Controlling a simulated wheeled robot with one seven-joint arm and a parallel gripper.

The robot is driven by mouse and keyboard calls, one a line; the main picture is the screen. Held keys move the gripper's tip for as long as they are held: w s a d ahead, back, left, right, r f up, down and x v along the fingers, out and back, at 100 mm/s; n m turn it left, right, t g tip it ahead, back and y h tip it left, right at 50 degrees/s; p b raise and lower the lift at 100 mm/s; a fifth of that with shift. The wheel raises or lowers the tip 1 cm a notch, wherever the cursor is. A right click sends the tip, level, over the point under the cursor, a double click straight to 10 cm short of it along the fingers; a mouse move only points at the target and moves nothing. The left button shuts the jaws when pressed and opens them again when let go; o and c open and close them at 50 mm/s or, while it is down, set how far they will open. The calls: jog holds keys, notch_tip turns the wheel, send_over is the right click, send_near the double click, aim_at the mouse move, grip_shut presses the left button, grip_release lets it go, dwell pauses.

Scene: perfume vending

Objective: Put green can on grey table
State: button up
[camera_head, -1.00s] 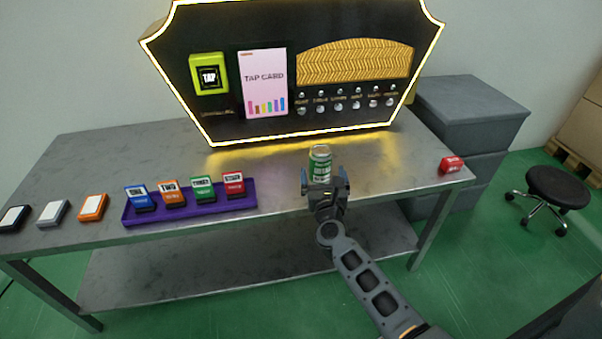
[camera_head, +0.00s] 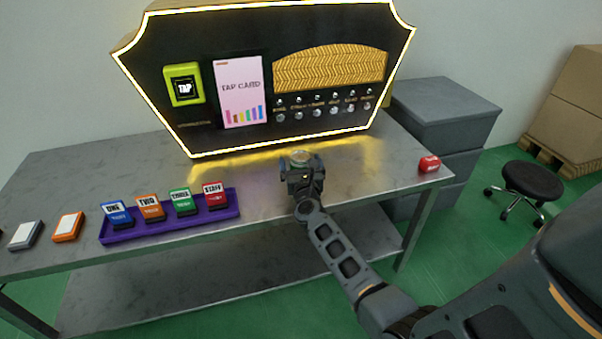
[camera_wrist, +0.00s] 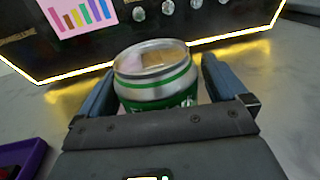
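The green can (camera_head: 300,157) stands upright on the grey table (camera_head: 262,190), in front of the vending panel. In the head view only its top shows above my gripper (camera_head: 302,170), which hides the rest. In the wrist view the can (camera_wrist: 155,85) has a silver rim and green body and sits between the two blue fingers of my gripper (camera_wrist: 158,95). The fingers are spread on either side of it, with a narrow gap visible on the right. Its lower part is hidden by the gripper body.
The lit vending panel (camera_head: 240,75) stands behind the can. A purple tray (camera_head: 165,228) with several coloured card blocks is to the left. Grey boxes (camera_head: 440,115) and a black stool (camera_head: 532,182) are to the right.

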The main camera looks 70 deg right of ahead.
jog(key=c, duration=1.2)
jog(key=shift+c, duration=1.1)
jog(key=shift+r, duration=0.15)
